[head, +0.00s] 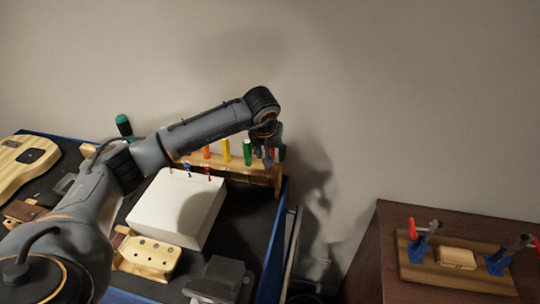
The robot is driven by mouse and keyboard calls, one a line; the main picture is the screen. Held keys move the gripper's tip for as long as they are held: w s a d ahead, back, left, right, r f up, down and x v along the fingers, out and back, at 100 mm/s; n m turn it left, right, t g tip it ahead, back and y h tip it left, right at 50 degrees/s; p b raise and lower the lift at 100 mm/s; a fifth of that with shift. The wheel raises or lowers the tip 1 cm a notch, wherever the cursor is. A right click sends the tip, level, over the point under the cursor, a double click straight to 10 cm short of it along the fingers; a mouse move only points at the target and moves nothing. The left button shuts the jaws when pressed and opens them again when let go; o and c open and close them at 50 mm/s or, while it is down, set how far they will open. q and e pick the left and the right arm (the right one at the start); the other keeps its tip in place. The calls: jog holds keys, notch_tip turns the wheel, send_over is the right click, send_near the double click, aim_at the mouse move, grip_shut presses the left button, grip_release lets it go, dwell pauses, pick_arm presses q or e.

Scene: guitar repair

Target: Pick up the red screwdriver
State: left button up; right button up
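A wooden rack (240,171) at the back of the workbench holds upright screwdrivers with orange-red (206,152), yellow (226,150) and green (247,152) handles. My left arm reaches across from the left. Its gripper (271,155) points down at the right end of this row. A bit of red handle, seemingly the red screwdriver (270,153), shows between the dark fingers. The fingers hide most of it, and I cannot tell whether they touch it. My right gripper is not in view.
A white box (176,208) stands in front of the rack, with small red and blue-handled tools by its back edge. A wooden block with holes (147,257) and a guitar body (22,165) lie on the bench. A brown table (385,275) with a clamp board stands at right.

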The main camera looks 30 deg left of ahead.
pick_arm(q)
jog(key=shift+c, duration=0.4)
grip_shut()
